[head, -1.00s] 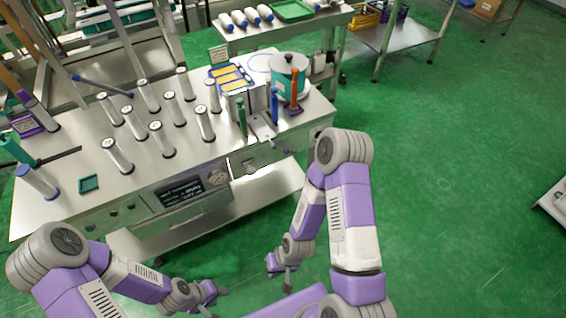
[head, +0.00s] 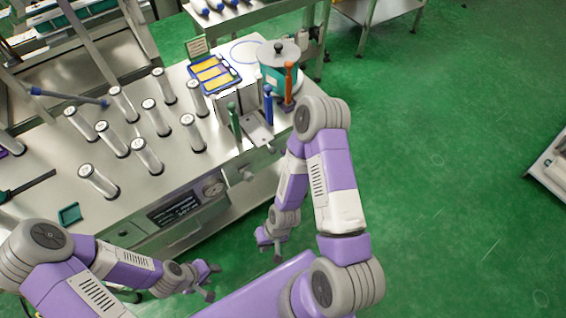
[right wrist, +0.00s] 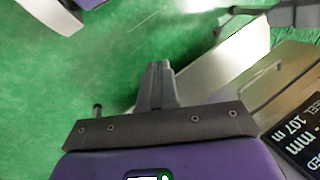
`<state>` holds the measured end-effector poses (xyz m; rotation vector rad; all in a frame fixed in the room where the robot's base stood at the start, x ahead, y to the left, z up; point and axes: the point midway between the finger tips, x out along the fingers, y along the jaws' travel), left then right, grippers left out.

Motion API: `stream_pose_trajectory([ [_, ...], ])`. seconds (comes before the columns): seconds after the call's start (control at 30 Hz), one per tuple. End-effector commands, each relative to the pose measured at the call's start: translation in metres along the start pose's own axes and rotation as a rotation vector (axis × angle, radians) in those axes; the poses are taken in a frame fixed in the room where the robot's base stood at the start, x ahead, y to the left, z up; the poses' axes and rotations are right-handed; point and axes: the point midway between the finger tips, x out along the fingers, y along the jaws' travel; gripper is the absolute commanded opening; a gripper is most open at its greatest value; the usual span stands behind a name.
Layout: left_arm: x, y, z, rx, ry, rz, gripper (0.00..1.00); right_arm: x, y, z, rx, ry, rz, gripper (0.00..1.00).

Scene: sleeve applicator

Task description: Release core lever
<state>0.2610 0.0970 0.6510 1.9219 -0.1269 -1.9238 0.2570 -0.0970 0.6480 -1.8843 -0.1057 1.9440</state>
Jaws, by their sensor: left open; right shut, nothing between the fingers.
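Three upright lever handles stand at the right end of the steel bench: a green lever (head: 233,122), a blue lever (head: 268,104) and an orange lever (head: 289,84). I cannot tell from the frames which one is the core lever. My left gripper (head: 209,279) is open and empty, low in front of the bench. My right gripper (head: 269,246) is shut and empty, in front of the bench and well below the levers. Its closed fingers also show in the right wrist view (right wrist: 157,86). Neither gripper touches a lever.
The steel bench (head: 50,175) carries several white cylinders (head: 146,155), a teal drum (head: 279,68) and a yellow-slotted tray (head: 213,73). A dark display panel (head: 174,207) is on its front. Open green floor (head: 440,170) lies to the right.

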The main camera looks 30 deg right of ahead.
Motion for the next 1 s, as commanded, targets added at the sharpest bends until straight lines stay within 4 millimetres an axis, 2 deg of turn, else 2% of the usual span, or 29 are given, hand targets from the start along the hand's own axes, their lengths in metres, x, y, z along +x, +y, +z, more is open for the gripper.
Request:
stream_pose_trajectory([
  [0.13, 0.004, -0.001, -0.001, 0.0, 0.001, 0.0, 0.43, 0.022, 0.013, 0.024, 0.17, -0.167, 0.003, 0.0],
  [0.23, 0.007, -0.003, -0.001, 0.0, 0.001, 0.0, 0.43, 0.04, 0.011, 0.053, 0.382, -0.373, -0.043, 0.0],
  [0.33, 0.011, -0.004, -0.001, 0.0, 0.001, 0.0, 0.43, 0.05, -0.011, 0.073, 0.627, -0.603, -0.171, 0.0],
  [0.43, 0.015, -0.005, -0.001, 0.0, 0.001, 0.0, 0.43, 0.05, -0.044, 0.069, 0.865, -0.807, -0.377, 0.0],
  [0.47, 0.016, -0.006, -0.001, 0.0, 0.001, 0.0, 0.43, 0.048, -0.054, 0.062, 0.933, -0.86, -0.455, 0.0],
  [0.57, 0.019, -0.007, -0.001, 0.0, 0.001, 0.0, 0.43, 0.037, -0.078, 0.024, 1.146, -1.003, -0.761, 0.0],
  [0.67, 0.022, -0.008, -0.001, 0.0, 0.001, 0.0, 0.43, 0.023, -0.078, -0.034, 1.329, -1.074, -1.137, 0.0],
  [0.7, 0.024, -0.009, -0.002, 0.0, 0.001, 0.0, 0.43, 0.017, -0.069, -0.058, 1.39, -1.078, -1.302, 0.0],
  [0.77, 0.026, -0.01, -0.002, 0.0, 0.001, 0.0, 0.43, 0.007, -0.047, -0.093, 1.462, -1.052, -1.559, 0.0],
  [0.8, 0.027, -0.01, -0.002, 0.0, 0.001, 0.0, 0.43, 0.002, -0.027, -0.113, 1.499, -1.016, -1.724, 0.0],
  [0.87, 0.029, -0.011, -0.002, 0.0, 0.001, 0.0, 0.43, -0.005, 0.006, -0.135, 1.532, -0.939, -1.959, 0.0],
  [0.9, 0.029, -0.011, -0.002, 0.0, 0.001, 0.0, 0.43, -0.008, 0.029, -0.145, 1.543, -0.877, -2.099, 0.0],
  [1.0, 0.031, -0.011, -0.002, 0.0, 0.001, 0.0, 0.43, -0.014, 0.079, -0.158, 1.543, -0.713, -2.379, 0.0],
])
